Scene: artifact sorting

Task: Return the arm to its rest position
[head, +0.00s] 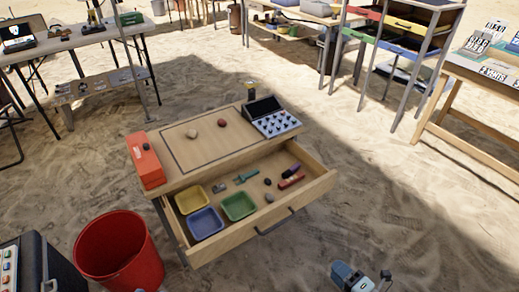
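My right gripper (376,284) shows only in part at the bottom edge of the head view, right of centre. It is in front of the desk and apart from it, over the sand. The frame edge cuts it off, so I cannot tell whether it is open or shut. In the drawer are a yellow tray (191,199), a blue tray (206,223), a green tray (238,207) and several small objects.
On the desktop are an orange-red box (146,160), two small stones (192,133) (222,122) and a button panel (274,119). A red bucket (118,250) and a dark case (40,265) stand at lower left. Open sand (420,220) lies at right. Other tables stand behind.

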